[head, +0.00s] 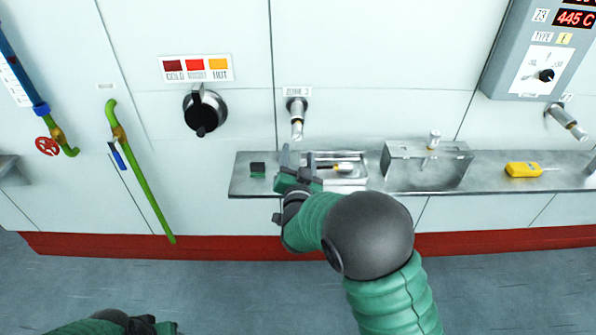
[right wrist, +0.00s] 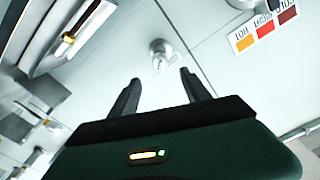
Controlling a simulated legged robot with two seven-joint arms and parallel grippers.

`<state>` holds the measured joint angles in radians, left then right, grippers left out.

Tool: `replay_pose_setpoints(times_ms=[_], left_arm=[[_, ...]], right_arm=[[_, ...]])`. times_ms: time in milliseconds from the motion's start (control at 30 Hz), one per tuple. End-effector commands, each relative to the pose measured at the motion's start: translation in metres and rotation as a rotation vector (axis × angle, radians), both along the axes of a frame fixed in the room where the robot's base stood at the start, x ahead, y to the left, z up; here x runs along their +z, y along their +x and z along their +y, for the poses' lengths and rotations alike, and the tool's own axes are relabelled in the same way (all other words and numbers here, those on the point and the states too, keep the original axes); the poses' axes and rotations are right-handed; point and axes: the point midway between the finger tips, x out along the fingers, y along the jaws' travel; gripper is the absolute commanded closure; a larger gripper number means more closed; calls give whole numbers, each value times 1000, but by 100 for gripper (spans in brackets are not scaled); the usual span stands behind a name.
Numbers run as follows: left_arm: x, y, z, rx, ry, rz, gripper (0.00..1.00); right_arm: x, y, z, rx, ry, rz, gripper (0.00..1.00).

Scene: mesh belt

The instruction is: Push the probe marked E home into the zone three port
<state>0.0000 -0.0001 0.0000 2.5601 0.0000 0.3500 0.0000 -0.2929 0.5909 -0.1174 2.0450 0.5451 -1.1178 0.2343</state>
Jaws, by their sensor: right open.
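The zone three port (head: 297,118) is a metal stub on the white wall under a small zone label. It also shows in the right wrist view (right wrist: 160,50), ahead of the fingers. A probe with a yellow-orange part (head: 343,168) lies in a shallow metal tray on the shelf; no letter can be read on it. It also seems to show in the right wrist view (right wrist: 69,39). My right gripper (head: 298,155) is open and empty, below the port and left of the probe. My left gripper (head: 145,325) is partly cut off at the bottom edge; its jaws are unclear.
A black knob (head: 205,112) is on the wall. A grey panel (head: 540,50) reads Z3, 445 C, type E. Another port (head: 567,120) is right.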

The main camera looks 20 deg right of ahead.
Motion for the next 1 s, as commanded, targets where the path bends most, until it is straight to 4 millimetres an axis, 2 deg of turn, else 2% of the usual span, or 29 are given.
replay_pose_setpoints(times_ms=[100,300,867,1000], left_arm=[[-3,0,0,0,0,0,44],[-4,0,0,0,0,0,44],[-3,0,0,0,0,0,44],[6,0,0,0,0,0,44]], right_arm=[[-1,-29,10,3,0,1,44],[-2,-56,17,0,0,0,44],[-2,-59,18,1,1,2,44],[-8,-61,18,46,7,112,44]])
